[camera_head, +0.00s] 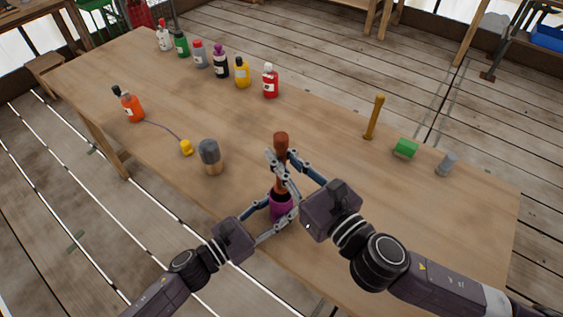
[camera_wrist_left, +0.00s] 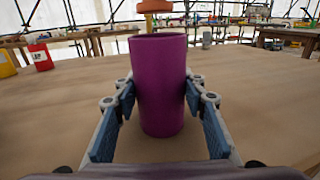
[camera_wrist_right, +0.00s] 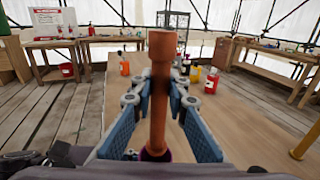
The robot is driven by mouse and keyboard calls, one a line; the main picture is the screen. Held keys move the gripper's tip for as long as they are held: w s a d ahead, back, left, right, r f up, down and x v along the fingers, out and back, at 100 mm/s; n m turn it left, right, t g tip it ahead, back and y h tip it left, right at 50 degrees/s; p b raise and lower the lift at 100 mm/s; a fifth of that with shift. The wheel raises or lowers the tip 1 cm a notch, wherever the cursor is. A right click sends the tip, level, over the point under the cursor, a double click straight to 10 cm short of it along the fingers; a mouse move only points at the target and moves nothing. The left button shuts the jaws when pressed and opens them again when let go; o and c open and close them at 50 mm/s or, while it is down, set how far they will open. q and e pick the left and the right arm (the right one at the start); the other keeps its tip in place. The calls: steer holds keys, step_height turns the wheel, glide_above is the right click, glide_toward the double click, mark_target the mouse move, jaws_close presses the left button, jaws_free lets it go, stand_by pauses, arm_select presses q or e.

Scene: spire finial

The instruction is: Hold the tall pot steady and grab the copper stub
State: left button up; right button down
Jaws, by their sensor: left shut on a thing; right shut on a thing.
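The tall pot (camera_head: 281,207) is a purple cup standing upright near the table's front edge. It fills the middle of the left wrist view (camera_wrist_left: 162,85). My left gripper (camera_head: 279,212) is shut on it, one finger on each side. The copper stub (camera_head: 281,139) is a reddish-brown rod with a thicker top end, upright above the pot. My right gripper (camera_head: 284,161) is shut around the rod, seen close in the right wrist view (camera_wrist_right: 158,100).
Several bottles, including a red one (camera_head: 270,82), stand along the far edge. An orange bottle (camera_head: 131,106), a yellow piece (camera_head: 186,147) on a cord and a grey-topped cylinder (camera_head: 210,156) are left. A wooden peg (camera_head: 374,118), green block (camera_head: 405,148) and grey cylinder (camera_head: 446,165) are right.

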arm_select(q)
steer(key=o, duration=1.3)
steer(key=v, duration=1.2)
